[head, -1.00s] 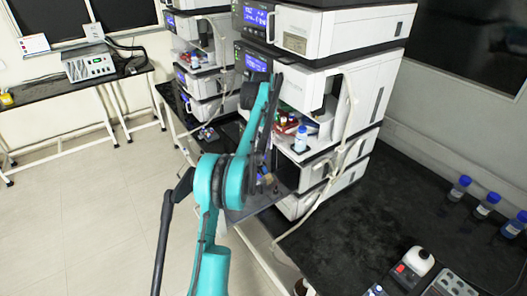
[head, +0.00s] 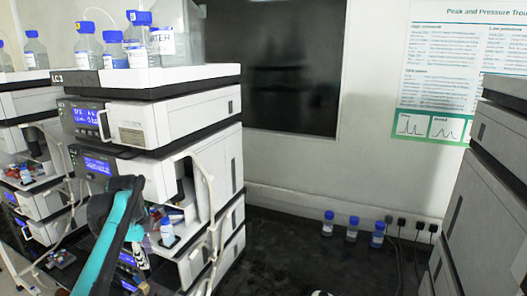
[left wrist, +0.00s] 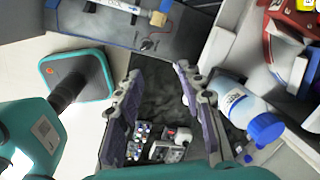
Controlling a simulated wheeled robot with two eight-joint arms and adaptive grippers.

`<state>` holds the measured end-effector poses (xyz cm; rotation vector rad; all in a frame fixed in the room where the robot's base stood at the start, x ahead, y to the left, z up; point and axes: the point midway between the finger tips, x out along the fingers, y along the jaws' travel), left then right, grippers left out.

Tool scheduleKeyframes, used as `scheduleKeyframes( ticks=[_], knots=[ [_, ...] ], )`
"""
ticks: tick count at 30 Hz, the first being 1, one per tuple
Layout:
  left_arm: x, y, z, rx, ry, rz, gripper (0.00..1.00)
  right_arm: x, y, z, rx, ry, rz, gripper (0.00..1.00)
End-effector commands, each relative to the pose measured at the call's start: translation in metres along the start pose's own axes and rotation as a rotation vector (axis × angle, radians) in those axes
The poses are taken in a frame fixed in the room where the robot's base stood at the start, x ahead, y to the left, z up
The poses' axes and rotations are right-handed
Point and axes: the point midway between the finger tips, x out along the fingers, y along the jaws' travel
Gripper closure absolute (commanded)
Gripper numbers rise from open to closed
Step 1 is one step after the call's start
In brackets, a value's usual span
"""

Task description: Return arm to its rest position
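My left arm (head: 108,245), teal with black joints, comes in at the lower left of the head view, in front of the left instrument stack. My left gripper (left wrist: 158,72) shows in the left wrist view with its two grey-purple fingers spread apart and nothing between them. A bottle (left wrist: 236,104) with a blue cap lies just right of the right finger in that view; whether they touch is unclear. The same kind of bottle stands in the stack's open bay in the head view (head: 167,232). My right gripper is not in view.
The white and black instrument stack (head: 170,125) stands close to the arm, with loose tubing (head: 208,195) on its front. Three blue-capped bottles (head: 352,230) stand at the bench's back edge. Another stack (head: 490,190) rises at right. The black bench (head: 290,260) between is mostly clear.

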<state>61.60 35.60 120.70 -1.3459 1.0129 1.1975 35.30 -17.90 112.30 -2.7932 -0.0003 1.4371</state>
Motion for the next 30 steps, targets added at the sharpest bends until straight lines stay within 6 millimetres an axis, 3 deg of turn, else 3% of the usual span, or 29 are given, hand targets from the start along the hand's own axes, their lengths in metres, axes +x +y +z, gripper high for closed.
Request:
scheduleKeyframes(
  ticks=[3,11,18,21,25,30],
  knots=[
    [-0.003,0.040,-0.034,-0.201,0.004,-0.068,0.62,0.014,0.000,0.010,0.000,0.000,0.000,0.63],
    [0.011,0.139,-0.092,-0.673,0.086,-0.209,0.62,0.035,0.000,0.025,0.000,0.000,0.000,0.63],
    [0.060,0.237,-0.128,-1.093,0.242,-0.294,0.62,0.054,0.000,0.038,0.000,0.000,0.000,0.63],
    [0.084,0.268,-0.137,-1.236,0.311,-0.307,0.62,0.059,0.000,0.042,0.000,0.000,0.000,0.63],
    [0.106,0.294,-0.144,-1.362,0.378,-0.312,0.62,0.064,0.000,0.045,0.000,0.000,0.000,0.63],
    [0.116,0.305,-0.147,-1.427,0.412,-0.310,0.62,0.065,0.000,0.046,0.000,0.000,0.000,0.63]
  ],
)
